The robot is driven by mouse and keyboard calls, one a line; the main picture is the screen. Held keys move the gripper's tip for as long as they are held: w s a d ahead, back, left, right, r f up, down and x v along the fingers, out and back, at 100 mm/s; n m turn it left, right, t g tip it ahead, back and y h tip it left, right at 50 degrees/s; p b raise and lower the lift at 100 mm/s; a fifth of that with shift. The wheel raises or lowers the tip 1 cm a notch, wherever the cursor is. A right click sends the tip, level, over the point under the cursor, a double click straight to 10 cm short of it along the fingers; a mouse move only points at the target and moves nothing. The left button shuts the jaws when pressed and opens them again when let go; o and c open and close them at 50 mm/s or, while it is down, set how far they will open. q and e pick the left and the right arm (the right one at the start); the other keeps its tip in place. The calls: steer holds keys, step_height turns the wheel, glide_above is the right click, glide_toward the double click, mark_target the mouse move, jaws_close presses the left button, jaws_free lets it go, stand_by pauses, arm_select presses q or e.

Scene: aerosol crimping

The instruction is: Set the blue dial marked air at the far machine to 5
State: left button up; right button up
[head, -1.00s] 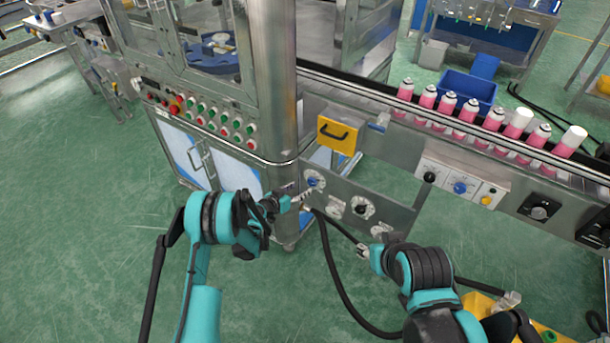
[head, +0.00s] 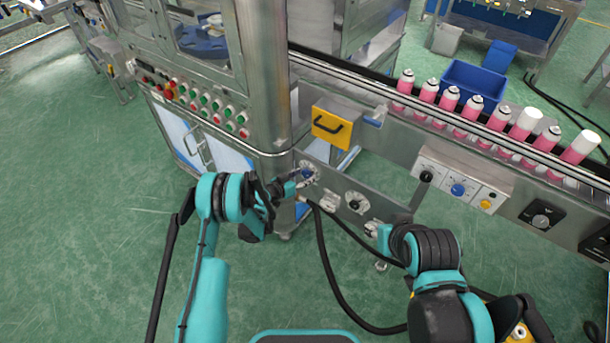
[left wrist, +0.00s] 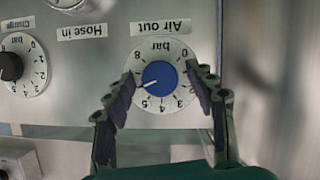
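The blue dial (left wrist: 160,77), labelled "Air out" and "bar", shows upside down in the left wrist view. In the head view the blue dial (head: 307,172) is on the low steel panel by the machine's corner column. My left gripper (left wrist: 168,82) is open, with one finger on each side of the blue knob; I cannot tell whether they touch it. In the head view my left gripper (head: 300,181) partly covers the dial. My right gripper (head: 373,230) is low at the panel's right part; its fingers are unclear.
A black-knobbed dial (head: 354,202) sits right of the blue one; a hose fitting labelled "Hose in" (left wrist: 83,33) is between. A black hose (head: 325,265) hangs below. Another blue knob (head: 458,190) is on the conveyor's control box.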

arm_select(q)
steer(key=c, duration=1)
steer(key=shift+n, duration=0.3)
steer(key=shift+w+a+n+g+h, duration=0.1)
steer(key=shift+n+g+h, duration=0.2)
steer(key=shift+n+h, duration=1.1)
steer(key=shift+n, duration=0.6)
steer(key=shift+g, duration=0.3)
steer(key=o, duration=1.2)
steer(key=shift+w, duration=0.1)
